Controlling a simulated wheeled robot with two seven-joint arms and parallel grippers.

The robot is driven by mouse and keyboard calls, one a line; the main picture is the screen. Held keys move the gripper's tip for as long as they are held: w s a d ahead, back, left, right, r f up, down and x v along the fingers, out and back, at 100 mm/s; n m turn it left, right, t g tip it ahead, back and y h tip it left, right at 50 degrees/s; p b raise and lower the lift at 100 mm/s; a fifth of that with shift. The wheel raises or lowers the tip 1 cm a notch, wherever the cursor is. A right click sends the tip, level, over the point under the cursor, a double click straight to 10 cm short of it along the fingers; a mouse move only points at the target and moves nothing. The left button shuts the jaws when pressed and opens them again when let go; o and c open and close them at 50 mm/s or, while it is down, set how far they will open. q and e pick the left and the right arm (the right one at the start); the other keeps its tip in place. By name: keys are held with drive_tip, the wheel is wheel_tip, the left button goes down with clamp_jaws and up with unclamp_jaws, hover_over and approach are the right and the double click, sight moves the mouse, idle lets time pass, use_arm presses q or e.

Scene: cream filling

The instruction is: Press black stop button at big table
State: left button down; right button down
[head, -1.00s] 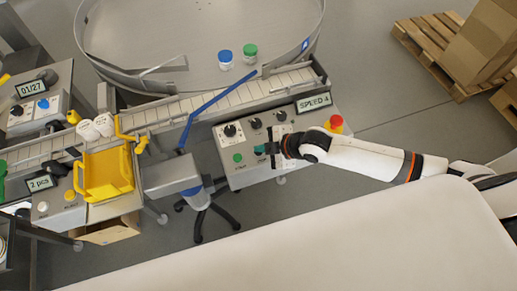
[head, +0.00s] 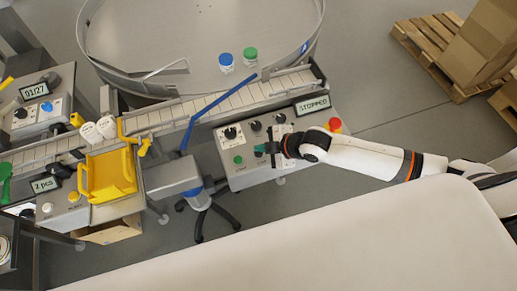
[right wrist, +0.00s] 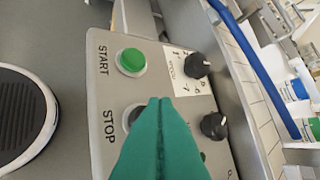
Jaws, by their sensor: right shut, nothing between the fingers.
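The control panel (head: 240,179) of the big table has a green START button (head: 238,160) and black knobs. Its display (head: 312,105) reads STOPPED. My right gripper (head: 261,149) is shut and empty over the panel, right of the START button. In the right wrist view, the closed green fingers (right wrist: 158,105) are at the black STOP button (right wrist: 137,108) and hide most of it. The START button (right wrist: 131,61) is clear of the fingers. I cannot tell whether the fingertips touch the STOP button. My left gripper is out of view.
A red emergency button (head: 335,125) stands right of the gripper. The round table (head: 190,35) holds bottles with blue (head: 226,58) and green (head: 250,54) caps. A blue bar (head: 205,108) crosses the conveyor. A yellow container (head: 108,177) is at left.

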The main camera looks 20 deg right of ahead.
wheel_tip(320, 180, up, 5)
drive_tip(key=p, duration=0.4)
drive_tip(key=shift+p, duration=0.4)
drive_tip(key=shift+a, duration=0.1)
idle(0.6)
